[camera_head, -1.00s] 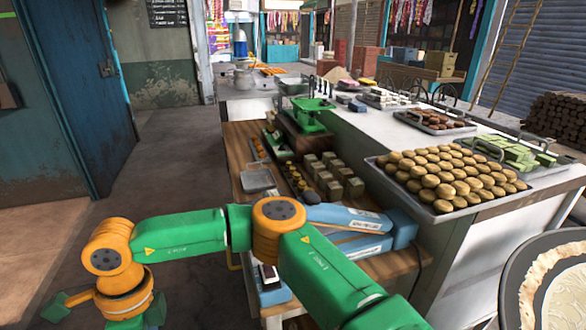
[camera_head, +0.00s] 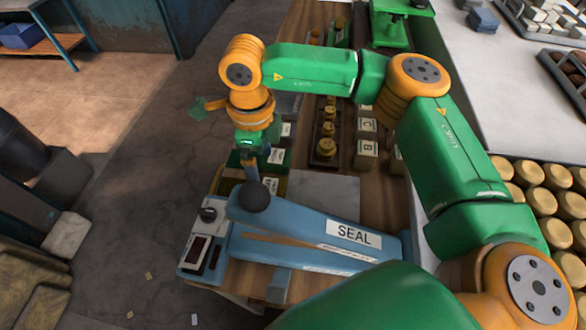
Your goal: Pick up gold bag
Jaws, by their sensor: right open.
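My right gripper (camera_head: 252,166) hangs at the end of my green and orange arm, over the back left end of the blue sealing machine (camera_head: 330,232) marked SEAL. Its jaws are open and point down; the fingertips are small and partly merge with what lies below. My left gripper is not in view.
The sealer has a dark round knob (camera_head: 255,197) and a control panel (camera_head: 203,240) on its left. Labelled tins (camera_head: 366,148) and a tray of small gold weights (camera_head: 327,130) stand behind. Round biscuits (camera_head: 545,205) lie at right.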

